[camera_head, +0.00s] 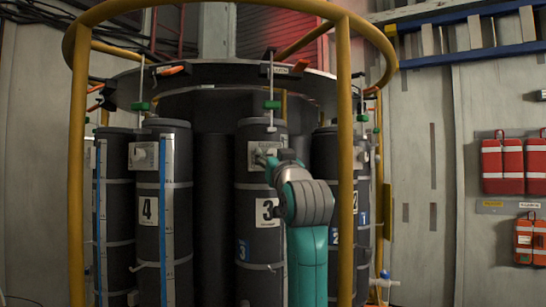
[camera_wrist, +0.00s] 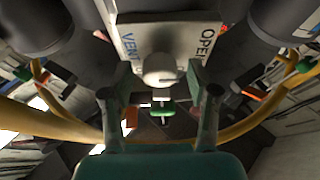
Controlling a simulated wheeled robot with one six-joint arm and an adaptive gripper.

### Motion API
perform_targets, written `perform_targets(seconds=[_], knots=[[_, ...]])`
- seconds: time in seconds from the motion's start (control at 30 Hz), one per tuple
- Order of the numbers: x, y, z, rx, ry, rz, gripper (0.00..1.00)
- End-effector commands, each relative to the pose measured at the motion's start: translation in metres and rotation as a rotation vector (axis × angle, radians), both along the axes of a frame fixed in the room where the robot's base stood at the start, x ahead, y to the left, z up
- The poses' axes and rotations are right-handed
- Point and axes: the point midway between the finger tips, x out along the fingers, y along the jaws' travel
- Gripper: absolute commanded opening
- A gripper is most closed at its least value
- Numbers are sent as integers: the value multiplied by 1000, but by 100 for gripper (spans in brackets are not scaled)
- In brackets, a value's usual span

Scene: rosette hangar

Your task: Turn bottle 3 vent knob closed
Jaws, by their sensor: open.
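Bottle 3 (camera_head: 252,193) is a dark upright cylinder with a white "3" label, in the middle of the head view. Its pale vent plate (camera_head: 252,154) is near the top, partly hidden by my gripper (camera_head: 268,160). In the wrist view the vent plate (camera_wrist: 195,38) reads "VENT" and "OPEN", with part of the lettering cut off. The round pale vent knob (camera_wrist: 160,70) sticks out from it. My gripper (camera_wrist: 159,94) is open, its two fingers spread to either side of the knob's line. I cannot tell whether they touch anything.
Bottle 4 (camera_head: 149,190) stands to the left, with a blue strip beside its label. A yellow cage post (camera_head: 345,180) rises just right of my arm, and another yellow post (camera_head: 78,180) stands at the left. Red cases (camera_head: 503,165) hang on the right wall.

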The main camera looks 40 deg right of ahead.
Motion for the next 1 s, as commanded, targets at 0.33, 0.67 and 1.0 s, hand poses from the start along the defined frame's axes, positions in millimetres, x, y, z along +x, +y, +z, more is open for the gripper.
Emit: perform_targets(seconds=[0.33, 0.67, 1.0], knots=[[0, 0, 0, 0, 0, 0, 0], [0, 1, 0, 44, -21, 0, 0], [1, 2, 0, 261, -121, 0, 0]])
